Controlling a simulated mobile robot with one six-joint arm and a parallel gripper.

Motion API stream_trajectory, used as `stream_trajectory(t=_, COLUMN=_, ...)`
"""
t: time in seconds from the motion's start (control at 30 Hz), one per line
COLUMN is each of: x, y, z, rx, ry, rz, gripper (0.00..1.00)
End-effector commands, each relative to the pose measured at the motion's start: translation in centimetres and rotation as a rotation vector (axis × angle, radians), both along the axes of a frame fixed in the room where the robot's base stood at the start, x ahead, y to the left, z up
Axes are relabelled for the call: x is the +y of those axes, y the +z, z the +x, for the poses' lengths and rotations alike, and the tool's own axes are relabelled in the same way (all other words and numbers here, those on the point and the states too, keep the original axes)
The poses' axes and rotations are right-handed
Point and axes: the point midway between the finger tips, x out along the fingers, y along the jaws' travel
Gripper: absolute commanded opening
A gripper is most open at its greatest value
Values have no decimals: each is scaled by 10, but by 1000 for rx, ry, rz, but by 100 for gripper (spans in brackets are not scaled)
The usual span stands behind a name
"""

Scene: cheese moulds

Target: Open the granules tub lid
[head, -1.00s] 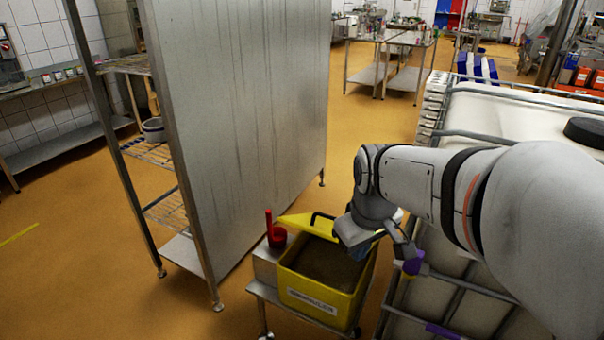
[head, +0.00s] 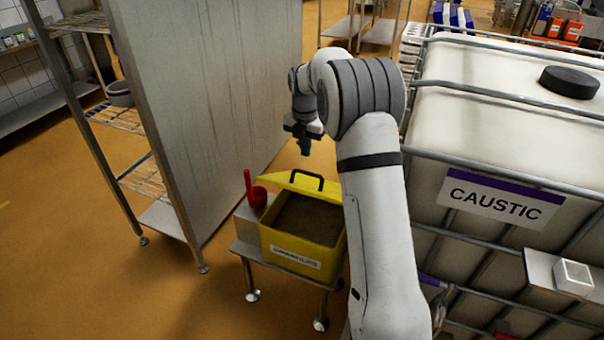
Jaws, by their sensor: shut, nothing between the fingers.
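The yellow granules tub (head: 290,248) stands on a small wheeled trolley, with a label on its front and brown granules (head: 308,219) showing inside. Its yellow lid (head: 322,190), with a black handle (head: 307,179), stands open, tilted up along the tub's back edge. My gripper (head: 304,147) is shut and empty, above and behind the lid and apart from it. My arm passes in front of the tub's right side and hides part of it.
A red scoop (head: 254,190) stands at the trolley's left. A tall metal-sided rack (head: 215,90) is on the left. A caged white tank labelled CAUSTIC (head: 480,140) fills the right, with a small bracket (head: 560,273) holding a white cup. Orange floor is clear at front left.

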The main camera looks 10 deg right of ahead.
Motion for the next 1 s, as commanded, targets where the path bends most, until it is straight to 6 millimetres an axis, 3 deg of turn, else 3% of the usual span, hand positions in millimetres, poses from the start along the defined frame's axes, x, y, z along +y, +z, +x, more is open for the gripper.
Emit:
stream_trajectory(t=0.27, x=0, y=-24, z=9, rx=9, ry=80, rz=-4, gripper=0)
stream_trajectory(t=0.7, x=-2, y=-96, z=12, rx=8, ry=78, rz=-4, gripper=0)
stream_trajectory(t=1.0, x=-2, y=-108, z=13, rx=5, ry=78, rz=-5, gripper=0)
